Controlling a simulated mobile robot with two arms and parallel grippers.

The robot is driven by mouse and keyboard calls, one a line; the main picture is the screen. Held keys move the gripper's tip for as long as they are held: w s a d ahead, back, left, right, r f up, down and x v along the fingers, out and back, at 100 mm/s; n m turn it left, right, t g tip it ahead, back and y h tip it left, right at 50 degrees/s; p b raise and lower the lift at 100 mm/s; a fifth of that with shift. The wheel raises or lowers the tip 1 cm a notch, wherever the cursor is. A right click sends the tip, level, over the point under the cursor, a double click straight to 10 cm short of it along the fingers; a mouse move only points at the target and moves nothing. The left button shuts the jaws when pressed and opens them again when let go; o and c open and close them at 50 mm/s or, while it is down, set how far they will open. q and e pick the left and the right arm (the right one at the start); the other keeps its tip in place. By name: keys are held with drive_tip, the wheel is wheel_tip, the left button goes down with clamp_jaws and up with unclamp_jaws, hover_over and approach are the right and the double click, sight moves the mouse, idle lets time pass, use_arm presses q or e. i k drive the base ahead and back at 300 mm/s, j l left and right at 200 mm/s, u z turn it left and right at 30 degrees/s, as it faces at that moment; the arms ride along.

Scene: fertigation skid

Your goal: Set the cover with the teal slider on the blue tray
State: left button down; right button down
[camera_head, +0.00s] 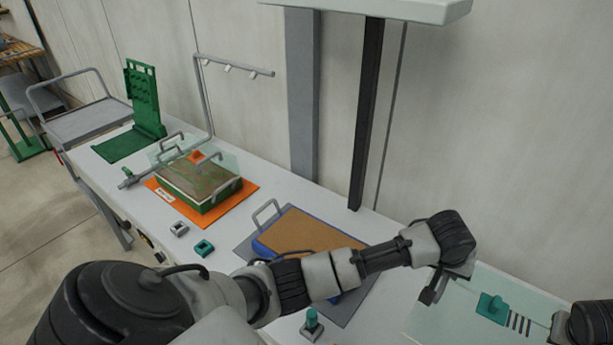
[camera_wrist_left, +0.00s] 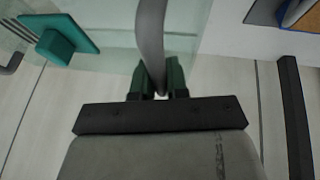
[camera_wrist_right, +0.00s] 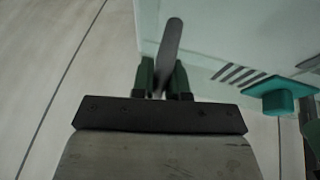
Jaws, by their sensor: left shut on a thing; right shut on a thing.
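The clear cover (camera_head: 450,318) with the teal slider (camera_head: 492,307) and dark stripes is at the lower right of the head view. My left gripper (camera_head: 430,292) is shut on one grey handle (camera_wrist_left: 150,45) of it. My right gripper (camera_wrist_right: 166,82) is shut on another grey handle (camera_wrist_right: 169,42); in the head view my right arm is mostly cut off at the right edge. The teal slider also shows in the left wrist view (camera_wrist_left: 66,42). The blue tray (camera_head: 262,250), filled with brown material, stands on the table, partly hidden by my left arm. The cover is held to its right, apart from it.
A green tray (camera_head: 205,206) under a clear cover with an orange slider (camera_head: 197,156) stands on an orange mat (camera_head: 243,189). A green stand (camera_head: 145,100) is farther back. Small grey (camera_head: 179,229) and teal (camera_head: 204,248) blocks lie in front. A dark post (camera_head: 366,120) rises behind the blue tray.

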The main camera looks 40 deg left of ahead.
sight(312, 244)
drive_tip(key=k+j, duration=0.2)
drive_tip(key=j, duration=0.2)
drive_tip(key=k+j, duration=0.25)
drive_tip(key=j, duration=0.15)
drive_tip(key=k+j, duration=0.1)
drive_tip(key=j, duration=1)
drive_tip(key=i+j, duration=0.1)
drive_tip(key=j, duration=0.15)
drive_tip(key=i+j, duration=0.1)
drive_tip(key=j, duration=0.15)
drive_tip(key=i+j, duration=0.1)
drive_tip(key=i, duration=0.15)
